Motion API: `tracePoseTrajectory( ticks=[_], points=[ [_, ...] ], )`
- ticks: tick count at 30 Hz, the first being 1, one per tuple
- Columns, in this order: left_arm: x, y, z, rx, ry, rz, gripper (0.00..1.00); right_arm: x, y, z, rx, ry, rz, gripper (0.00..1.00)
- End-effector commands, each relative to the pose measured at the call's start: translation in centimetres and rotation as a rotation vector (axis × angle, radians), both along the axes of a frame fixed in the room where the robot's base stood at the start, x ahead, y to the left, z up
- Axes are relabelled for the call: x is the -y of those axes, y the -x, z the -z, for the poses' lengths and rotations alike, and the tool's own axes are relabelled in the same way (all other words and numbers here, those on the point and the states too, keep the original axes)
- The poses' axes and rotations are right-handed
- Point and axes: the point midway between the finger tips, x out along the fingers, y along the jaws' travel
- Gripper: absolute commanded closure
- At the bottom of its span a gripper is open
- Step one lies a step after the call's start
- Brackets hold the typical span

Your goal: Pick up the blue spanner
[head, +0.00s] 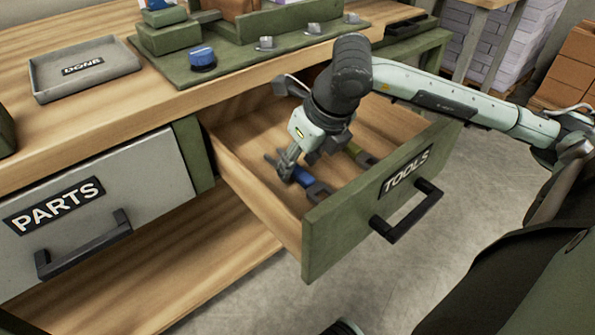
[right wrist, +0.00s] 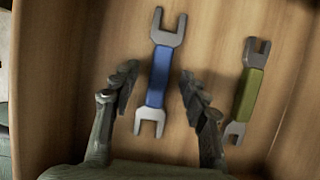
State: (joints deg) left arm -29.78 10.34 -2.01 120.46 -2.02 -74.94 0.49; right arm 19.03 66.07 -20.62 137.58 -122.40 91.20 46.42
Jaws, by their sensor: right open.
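The blue spanner (head: 298,176) lies on the floor of the open TOOLS drawer (head: 250,185), partly hidden in the head view by my right gripper (head: 287,166). In the right wrist view the blue spanner (right wrist: 159,76) has a blue handle and grey open ends, and it stands nearly upright in the picture. My right gripper (right wrist: 157,90) is open, with one finger on each side of the blue handle and a gap on both sides. I cannot tell how far above the drawer floor the fingertips are. My left gripper is not in view.
A green spanner (right wrist: 246,95) lies just right of the blue one, close to my right finger; it also shows in the head view (head: 360,154). The drawer's walls and front surround both. A grey DONE tray (head: 48,82) stands on the bench, above the closed PARTS drawer (head: 150,180).

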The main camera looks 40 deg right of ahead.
Motion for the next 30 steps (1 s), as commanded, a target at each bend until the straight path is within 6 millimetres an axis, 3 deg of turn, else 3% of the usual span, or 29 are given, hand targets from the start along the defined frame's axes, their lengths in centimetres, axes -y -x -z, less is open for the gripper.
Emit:
tracePoseTrajectory(
  ticks=[4, 30],
  points=[
    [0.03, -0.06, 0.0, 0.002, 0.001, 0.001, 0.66, -0.02, -0.31, 0.83, -0.001, 0.0, 0.0, 0.55],
    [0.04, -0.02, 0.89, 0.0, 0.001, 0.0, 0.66, -0.03, -0.31, 1.22, 0.0, 0.0, 0.0, 0.55]
  ],
)
